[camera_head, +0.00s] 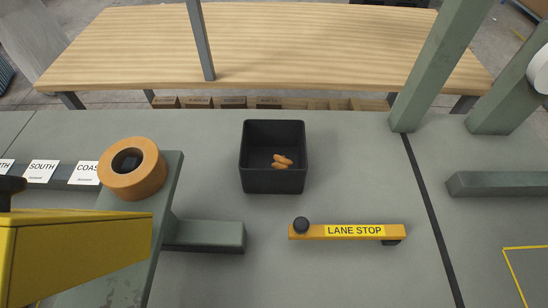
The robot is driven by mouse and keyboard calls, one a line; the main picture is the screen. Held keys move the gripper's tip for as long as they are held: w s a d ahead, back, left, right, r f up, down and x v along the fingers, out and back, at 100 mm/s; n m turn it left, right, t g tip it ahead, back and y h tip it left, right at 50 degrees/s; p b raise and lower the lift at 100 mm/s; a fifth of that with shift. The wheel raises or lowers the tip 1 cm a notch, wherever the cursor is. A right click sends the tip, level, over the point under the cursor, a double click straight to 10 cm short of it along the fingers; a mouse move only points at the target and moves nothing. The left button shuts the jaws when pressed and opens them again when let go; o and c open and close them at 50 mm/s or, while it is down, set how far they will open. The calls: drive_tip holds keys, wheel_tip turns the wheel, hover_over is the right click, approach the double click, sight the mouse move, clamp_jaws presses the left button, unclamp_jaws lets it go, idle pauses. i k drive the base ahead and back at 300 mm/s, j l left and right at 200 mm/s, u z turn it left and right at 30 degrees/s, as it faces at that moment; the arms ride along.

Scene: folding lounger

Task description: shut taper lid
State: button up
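I cannot make out a taper lid for certain in the head view. A large yellow block-like body (80,250) with a narrowing right end fills the lower left, close to the camera. A black part (10,187) shows at its upper left. I cannot tell whether this body is the lid, and its left side is cut off by the picture edge. My gripper is not in view.
An open black bin (273,181) holds a few orange pieces (282,161). An orange ring (132,168) sits on a green-grey frame (205,236). A wooden table (270,40) stands behind.

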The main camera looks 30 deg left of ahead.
sight(45, 253)
drive_tip(key=k, duration=0.45)
drive_tip(key=u, duration=0.45)
drive_tip(key=k+u, duration=0.15)
drive_tip(key=u, duration=0.25)
drive_tip(key=j+u, duration=0.1)
drive_tip(key=u, duration=0.35)
drive_tip(key=i+l+u, duration=0.2)
drive_tip(key=l+u, duration=0.2)
drive_tip(key=l, duration=0.2)
drive_tip(key=i+l+u, duration=0.15)
drive_tip(key=l, duration=0.2)
drive_tip(key=i, duration=0.1)
